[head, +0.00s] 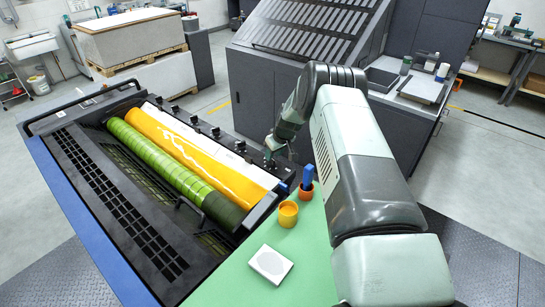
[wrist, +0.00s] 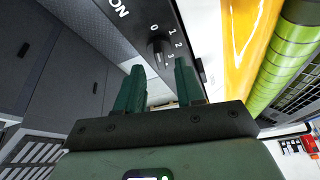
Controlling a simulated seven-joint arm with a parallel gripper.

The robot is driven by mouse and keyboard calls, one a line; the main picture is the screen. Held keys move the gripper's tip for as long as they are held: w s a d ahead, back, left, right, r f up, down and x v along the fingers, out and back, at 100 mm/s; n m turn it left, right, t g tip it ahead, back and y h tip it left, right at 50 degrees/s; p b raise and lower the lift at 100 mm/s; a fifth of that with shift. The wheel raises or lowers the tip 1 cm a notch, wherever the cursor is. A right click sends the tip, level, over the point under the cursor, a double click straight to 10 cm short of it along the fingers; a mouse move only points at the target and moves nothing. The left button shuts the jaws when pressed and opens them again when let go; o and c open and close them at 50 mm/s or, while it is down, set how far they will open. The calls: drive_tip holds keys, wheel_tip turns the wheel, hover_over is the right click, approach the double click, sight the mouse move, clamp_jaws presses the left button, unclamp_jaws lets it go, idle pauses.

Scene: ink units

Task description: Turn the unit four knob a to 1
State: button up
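My gripper (wrist: 159,68) is open, with its two green fingers apart and nothing held between them. A dark knob (wrist: 158,46) on a dark panel stands just beyond the fingertips, roughly in line with the gap. White marks 0, 1, 2 and 3 curve beside the knob; I cannot tell which one its pointer faces. In the head view my gripper (head: 273,147) is at the near end of the row of knobs (head: 215,132) along the press's edge. The knob at the fingers is mostly hidden there. Its unit and letter labels are not readable.
A yellow ink roller (head: 205,150) and a green roller (head: 165,165) lie beside the knob row. An orange cup (head: 288,213), a blue-handled tool (head: 308,175) in a holder and a white box (head: 270,264) stand on the green top (head: 310,270). Grey cabinets rise behind.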

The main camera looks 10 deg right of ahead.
sight(272, 161)
drive_tip(key=shift+x, duration=1.45)
clamp_jaws()
